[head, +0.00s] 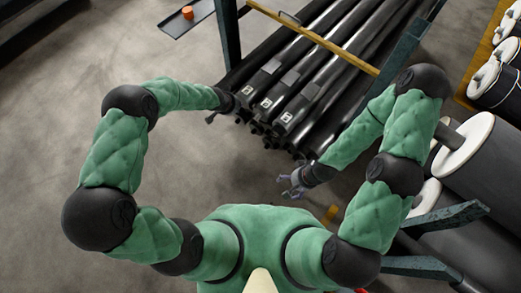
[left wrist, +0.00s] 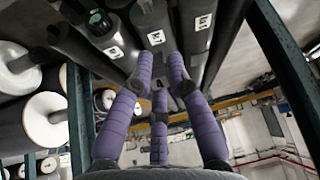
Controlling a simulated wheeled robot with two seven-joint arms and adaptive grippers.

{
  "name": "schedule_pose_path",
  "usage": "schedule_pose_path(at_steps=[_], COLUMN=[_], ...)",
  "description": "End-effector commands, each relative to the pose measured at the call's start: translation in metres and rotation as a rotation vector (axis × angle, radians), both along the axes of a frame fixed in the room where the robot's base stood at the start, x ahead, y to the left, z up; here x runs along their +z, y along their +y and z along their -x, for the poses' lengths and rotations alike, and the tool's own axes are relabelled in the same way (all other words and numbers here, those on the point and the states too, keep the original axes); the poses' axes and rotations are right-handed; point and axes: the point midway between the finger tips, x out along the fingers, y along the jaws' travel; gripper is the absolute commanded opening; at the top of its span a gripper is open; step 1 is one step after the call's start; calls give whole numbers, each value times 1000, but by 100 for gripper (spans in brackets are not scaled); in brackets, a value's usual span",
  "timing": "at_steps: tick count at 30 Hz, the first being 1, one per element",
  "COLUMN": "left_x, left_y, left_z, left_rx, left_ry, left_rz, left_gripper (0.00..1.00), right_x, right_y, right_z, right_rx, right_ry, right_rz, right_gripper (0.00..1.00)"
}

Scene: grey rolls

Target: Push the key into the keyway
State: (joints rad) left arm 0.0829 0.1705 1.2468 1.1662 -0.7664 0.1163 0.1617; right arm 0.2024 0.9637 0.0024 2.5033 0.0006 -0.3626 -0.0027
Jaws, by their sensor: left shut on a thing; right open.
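My left gripper (head: 213,115) is at the near left end of a stack of black rolls (head: 318,72), close to the roll ends. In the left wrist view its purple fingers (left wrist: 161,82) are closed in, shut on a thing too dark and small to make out. I cannot pick out the key or the keyway for certain in either view. Dark roll ends with white labels (left wrist: 155,37) lie beyond the fingers; I cannot tell whether the fingers touch them. My right gripper (head: 293,184) is open and empty, below the stack and apart from it.
A dark green post (head: 229,35) and a yellow bar (head: 315,37) border the rolls. Large grey rolls with white end discs (head: 466,143) lie at the right. An orange piece (head: 187,12) sits on a dark tray at the upper left. The left floor is clear.

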Motion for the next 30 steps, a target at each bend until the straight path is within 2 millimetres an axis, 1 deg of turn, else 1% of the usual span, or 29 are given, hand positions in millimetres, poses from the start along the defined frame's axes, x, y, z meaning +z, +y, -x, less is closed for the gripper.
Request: schedule_pose_path(at_steps=[1,10,26,27,30], left_x=[-4,-18,-48,-54,-64], left_y=[-1,-5,-15,-17,-21], left_z=[0,-3,-7,-7,-7], left_rx=[-3,-28,-86,-94,-111], left_ry=[-7,-47,-135,-145,-176], left_rz=[4,21,66,74,92], left_gripper=[0,0,0,0,0], right_x=[-2,-6,-16,-18,-22], right_y=[0,0,0,0,0], right_z=[0,0,0,0,0], right_rx=[0,0,0,0,0], right_ry=[0,0,0,0,0], right_rz=[0,0,0,0,0], right_gripper=[87,87,87,87,87])
